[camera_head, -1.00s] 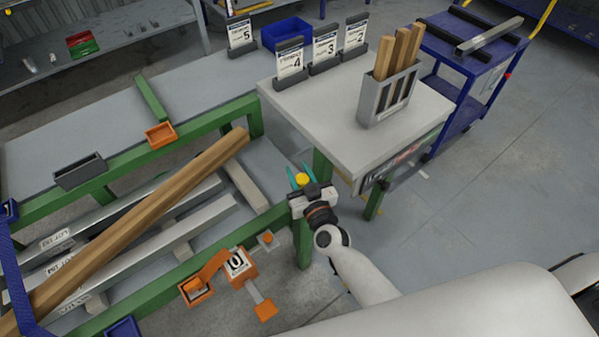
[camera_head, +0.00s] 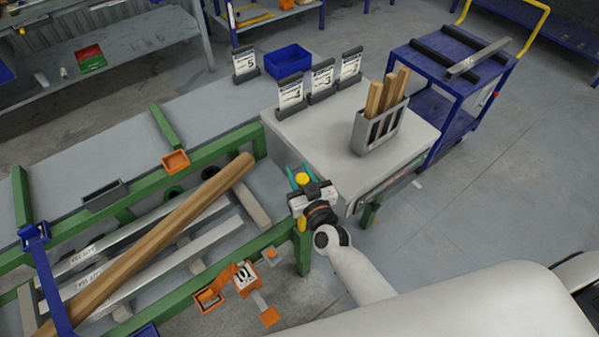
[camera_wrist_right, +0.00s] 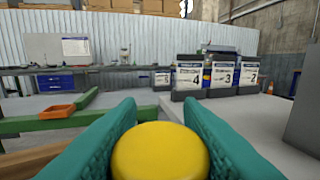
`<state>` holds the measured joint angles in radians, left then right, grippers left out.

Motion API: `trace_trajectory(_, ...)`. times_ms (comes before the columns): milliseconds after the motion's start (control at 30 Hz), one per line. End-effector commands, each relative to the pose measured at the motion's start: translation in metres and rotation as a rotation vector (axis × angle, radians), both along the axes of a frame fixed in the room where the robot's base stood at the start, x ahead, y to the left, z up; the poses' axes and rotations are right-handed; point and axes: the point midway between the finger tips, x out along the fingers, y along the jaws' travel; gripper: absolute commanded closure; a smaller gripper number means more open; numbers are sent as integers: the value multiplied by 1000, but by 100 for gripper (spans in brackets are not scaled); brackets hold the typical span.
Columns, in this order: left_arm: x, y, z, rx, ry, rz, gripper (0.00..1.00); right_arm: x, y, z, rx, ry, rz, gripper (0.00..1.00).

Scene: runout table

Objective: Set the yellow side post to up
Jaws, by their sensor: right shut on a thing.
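The yellow side post shows its round yellow cap (camera_head: 302,179) near the corner of the green frame, beside the white table. My right gripper (camera_head: 301,178) is shut on the post, with a teal finger on each side of the cap. In the right wrist view the yellow cap (camera_wrist_right: 160,151) fills the space between the two teal fingers. A yellow length of the post shows just below the gripper in the head view; the rest is hidden by the gripper and wrist. My left gripper is not in view.
A white table (camera_head: 300,130) with a grey holder (camera_head: 378,128) of wooden sticks and numbered cards stands just behind the gripper. A long wooden beam (camera_head: 160,235) lies across the green frame (camera_head: 215,148). An orange clamp-like part (camera_head: 243,279) sits at the front.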

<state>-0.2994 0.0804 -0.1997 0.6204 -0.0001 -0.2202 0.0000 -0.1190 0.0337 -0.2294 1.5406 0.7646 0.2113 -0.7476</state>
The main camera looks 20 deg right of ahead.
Motion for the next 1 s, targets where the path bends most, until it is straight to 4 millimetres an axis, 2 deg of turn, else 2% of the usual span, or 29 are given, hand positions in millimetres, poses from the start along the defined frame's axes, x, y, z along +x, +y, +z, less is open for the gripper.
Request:
trace_trajectory(133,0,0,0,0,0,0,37,0,0,0,0,0,0,100)
trace_trajectory(167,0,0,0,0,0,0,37,0,0,0,0,0,0,64)
trace_trajectory(267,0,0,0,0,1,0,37,0,0,0,0,0,0,47)
trace_trajectory(300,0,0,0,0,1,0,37,0,0,0,0,0,0,45)
trace_trajectory(567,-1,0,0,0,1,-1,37,-1,0,0,0,1,0,45)
trace_trajectory(667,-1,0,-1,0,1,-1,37,-8,-1,-2,0,2,0,45)
trace_trajectory(767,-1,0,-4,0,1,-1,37,-22,-2,-3,0,3,0,45)
trace_trajectory(1000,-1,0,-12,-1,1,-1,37,-74,-6,-4,0,4,0,45)
